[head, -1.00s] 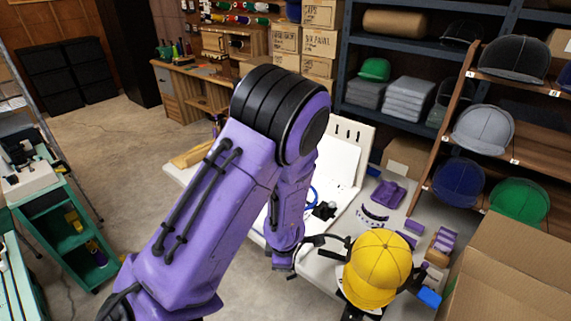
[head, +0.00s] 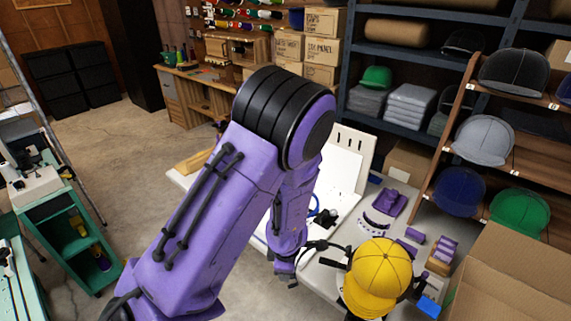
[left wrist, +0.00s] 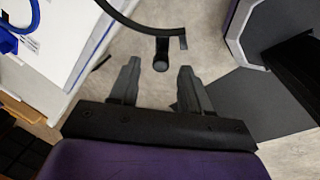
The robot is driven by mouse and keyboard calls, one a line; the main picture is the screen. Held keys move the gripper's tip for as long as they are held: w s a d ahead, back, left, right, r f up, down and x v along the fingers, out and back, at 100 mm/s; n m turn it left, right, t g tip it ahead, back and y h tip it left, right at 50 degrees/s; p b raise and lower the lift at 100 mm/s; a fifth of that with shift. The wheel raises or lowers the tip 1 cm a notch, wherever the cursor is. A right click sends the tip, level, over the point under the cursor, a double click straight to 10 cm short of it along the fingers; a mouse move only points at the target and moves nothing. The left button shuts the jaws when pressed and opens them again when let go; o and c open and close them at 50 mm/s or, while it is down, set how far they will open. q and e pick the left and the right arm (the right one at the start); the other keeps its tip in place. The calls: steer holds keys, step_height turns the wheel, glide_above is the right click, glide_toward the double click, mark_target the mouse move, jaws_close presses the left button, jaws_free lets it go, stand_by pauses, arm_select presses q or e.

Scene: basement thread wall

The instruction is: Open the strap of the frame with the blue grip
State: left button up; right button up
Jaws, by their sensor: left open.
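A yellow cap (head: 381,268) sits on a dark frame at the front right of the table in the head view. A blue piece (head: 429,307), possibly the blue grip, shows at its lower right. A thin black strap (head: 322,245) curves out from the cap's left side towards my left gripper (head: 287,279). In the left wrist view, my left gripper (left wrist: 160,82) is open and empty. The black strap (left wrist: 128,22) ends in a short bar with a round knob (left wrist: 161,55), just beyond and between the fingertips, apart from them. My right gripper is not in view.
A white panel (head: 351,150) stands on the table. Purple pieces (head: 390,202) lie behind the cap. A blue ring-shaped thing (left wrist: 10,38) shows in the left wrist view.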

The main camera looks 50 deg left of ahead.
arm_select(q)
step_height(320, 180, up, 8)
steer(key=s+d+p, duration=0.1)
steer(key=p, duration=0.4)
steer(key=shift+f, duration=0.15)
steer(key=shift+f, duration=0.1)
